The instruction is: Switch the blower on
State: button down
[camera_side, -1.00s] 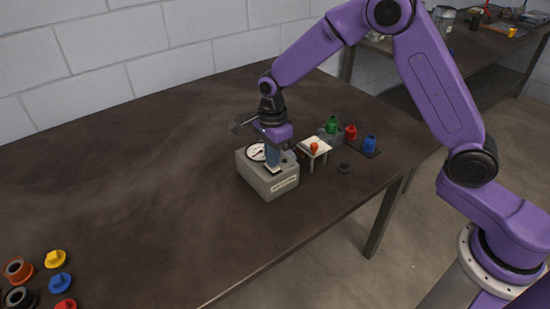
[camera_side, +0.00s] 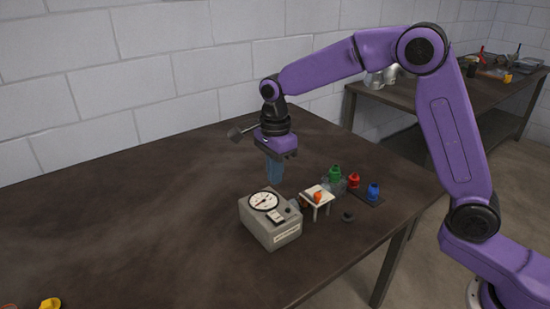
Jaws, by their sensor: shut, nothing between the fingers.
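A grey box with a sloped top (camera_side: 270,230) stands on the table; I take it to be the blower. Its top carries a round white dial (camera_side: 264,200), a small dark-and-white switch plate (camera_side: 276,216) and a small dark knob (camera_side: 289,211). The switch's position is too small to tell. My gripper (camera_side: 275,180) points down with its bluish fingers together and empty. It hangs above and behind the box, apart from it.
A small white stand (camera_side: 316,196) with an orange piece is right of the box. Green (camera_side: 335,174), red (camera_side: 354,181) and blue (camera_side: 373,192) pieces stand beyond it. A dark round piece (camera_side: 348,216) lies nearby. The table's left side is mostly clear.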

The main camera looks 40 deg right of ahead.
aim_at(278, 218)
jog(key=shift+r, duration=2)
jog(key=shift+s, duration=0.1)
jog(key=shift+s+a, duration=0.1)
jog(key=shift+s, duration=0.55)
jog(key=shift+f, duration=0.15)
notch_tip(278, 218, down, 14)
jog(key=shift+r, duration=0.1)
